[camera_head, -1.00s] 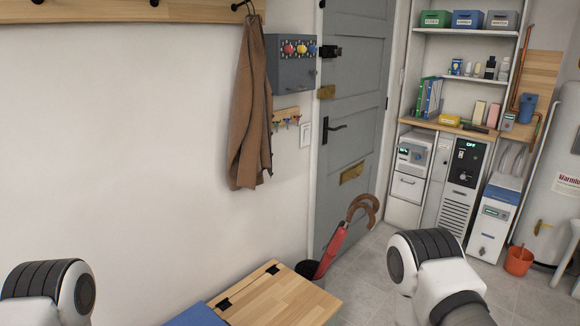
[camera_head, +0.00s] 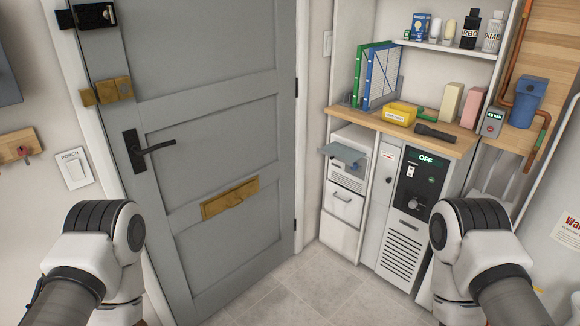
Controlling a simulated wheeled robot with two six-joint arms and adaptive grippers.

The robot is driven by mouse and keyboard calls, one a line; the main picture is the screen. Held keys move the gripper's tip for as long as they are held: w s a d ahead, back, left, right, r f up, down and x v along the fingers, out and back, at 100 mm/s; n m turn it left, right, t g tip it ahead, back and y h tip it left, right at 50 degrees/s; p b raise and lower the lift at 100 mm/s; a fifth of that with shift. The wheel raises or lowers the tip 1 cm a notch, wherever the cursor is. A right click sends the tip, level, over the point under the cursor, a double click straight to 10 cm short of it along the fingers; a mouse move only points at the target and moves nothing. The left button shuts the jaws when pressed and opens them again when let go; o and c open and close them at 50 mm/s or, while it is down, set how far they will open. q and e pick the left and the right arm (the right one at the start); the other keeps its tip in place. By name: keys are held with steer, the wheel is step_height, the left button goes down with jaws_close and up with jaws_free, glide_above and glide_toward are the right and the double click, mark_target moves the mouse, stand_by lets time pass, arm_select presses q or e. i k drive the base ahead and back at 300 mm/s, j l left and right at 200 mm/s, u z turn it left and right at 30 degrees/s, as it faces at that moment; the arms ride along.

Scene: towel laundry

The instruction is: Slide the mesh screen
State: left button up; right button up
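I cannot make out a mesh screen for certain. A white boxy unit (camera_head: 346,175) stands in the cabinet recess right of the grey door, with a flat blue-grey panel (camera_head: 343,153) jutting out at its top front. Beside it is a tall cabinet with a black control panel (camera_head: 420,180) that reads OFF and has a knob. A slotted vent grille (camera_head: 400,258) is below that panel. Only upper links of my two arms show, at lower left and lower right. Both grippers are outside the picture.
The grey door (camera_head: 215,130) with a black lever handle (camera_head: 146,149) is shut at left. The wooden counter (camera_head: 392,128) holds binders, a yellow box (camera_head: 399,113) and a black flashlight (camera_head: 435,133). Tiled floor (camera_head: 300,289) in front is clear.

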mark_target(333, 158)
steer(key=i+l, duration=0.1)
steer(key=l, duration=0.25)
steer(key=i+l, duration=0.1)
steer(key=l, duration=0.25)
steer(key=i+l, duration=0.1)
steer(key=l, duration=0.2)
steer(key=i+z, duration=0.15)
steer(key=z, duration=0.2)
steer(key=i+j+z, duration=0.15)
steer(key=z, duration=0.25)
steer(key=i+j+z, duration=0.15)
steer(key=z, duration=0.2)
steer(key=i+j, duration=0.2)
steer(key=j, duration=0.15)
steer(key=i+j+z, duration=0.15)
steer(key=j, duration=0.25)
steer(key=i+j, duration=0.25)
steer(key=i+j+z, duration=0.1)
steer(key=j, duration=0.4)
steer(key=i, duration=0.1)
